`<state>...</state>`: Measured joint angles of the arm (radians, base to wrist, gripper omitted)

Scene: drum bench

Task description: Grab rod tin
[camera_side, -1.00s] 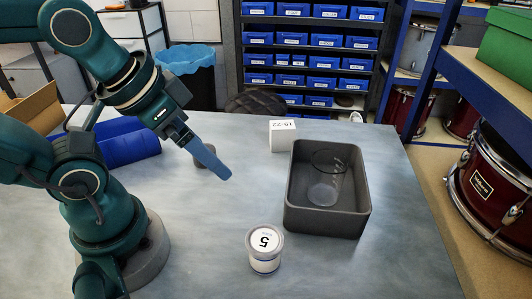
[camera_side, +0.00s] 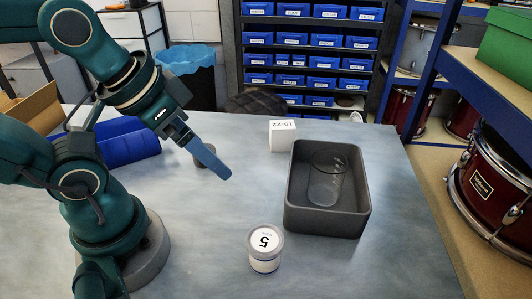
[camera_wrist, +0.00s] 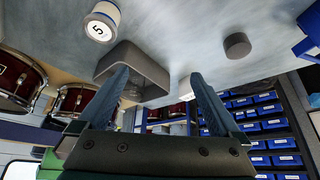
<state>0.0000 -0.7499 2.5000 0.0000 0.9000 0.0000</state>
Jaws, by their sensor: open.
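A small round tin (camera_side: 265,250) with a pale lid marked "5" stands upright on the table near the front middle. It also shows in the wrist view (camera_wrist: 102,22), at the upper left. My gripper (camera_side: 226,175) is above the table, up and left of the tin in the side view and apart from it. In the wrist view its two fingers (camera_wrist: 161,74) are spread with nothing between them. In the side view one finger hides the other.
A dark grey open bin (camera_side: 328,222) holds a clear glass (camera_side: 326,182), right of the tin. A white box (camera_side: 283,136) stands behind. A dark round piece (camera_side: 202,158) is partly behind my gripper.

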